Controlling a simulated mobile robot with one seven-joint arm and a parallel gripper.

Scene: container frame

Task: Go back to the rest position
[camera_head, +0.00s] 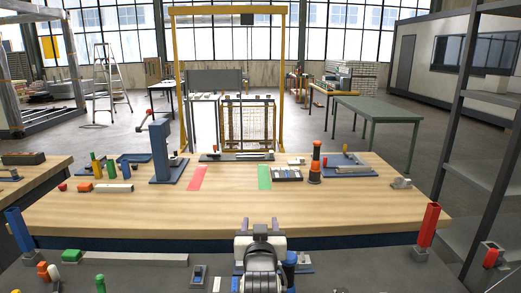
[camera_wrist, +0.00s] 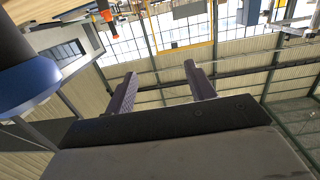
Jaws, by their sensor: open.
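My gripper (camera_wrist: 160,72) shows in the wrist view with its two dark fingers spread apart and nothing between them. Beyond the fingers are the hall's windows and wall, tilted in the picture. No surface or object touches the fingers there. In the head view, part of my arm, white and dark, is at the bottom middle, in front of the near edge of the wooden workbench (camera_head: 230,215).
On the workbench are a blue upright stand (camera_head: 161,150), a red mat (camera_head: 197,178), a green mat (camera_head: 264,177) and an orange-and-black tool (camera_head: 315,165). Red upright holder (camera_head: 428,225) stands at the right. The middle front of the bench top is clear.

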